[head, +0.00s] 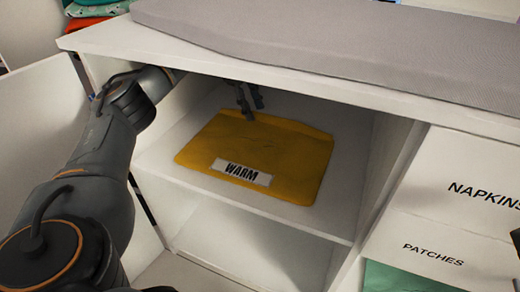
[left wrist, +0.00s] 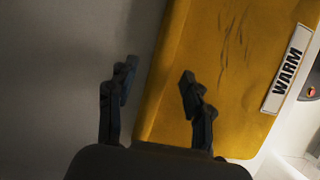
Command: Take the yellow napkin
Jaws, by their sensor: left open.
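The yellow napkin (head: 265,150) lies flat on the white shelf inside the open compartment, with a white "WARM" label (head: 241,172) on its front edge. My left gripper (head: 249,100) reaches in from the left under the top board, at the napkin's back left edge. In the left wrist view the left gripper (left wrist: 158,85) is open, one finger over the bare shelf and the other over the yellow napkin (left wrist: 225,65). The napkin's edge runs between the fingers. I cannot tell whether a finger touches it.
The white shelf (head: 305,222) is bare around the napkin. A grey pad (head: 340,45) lies on the board above, which limits height. White panels marked "NAPKINS" (head: 475,185) and "PATCHES" (head: 425,245) stand at the right. An open white door (head: 40,130) is at the left.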

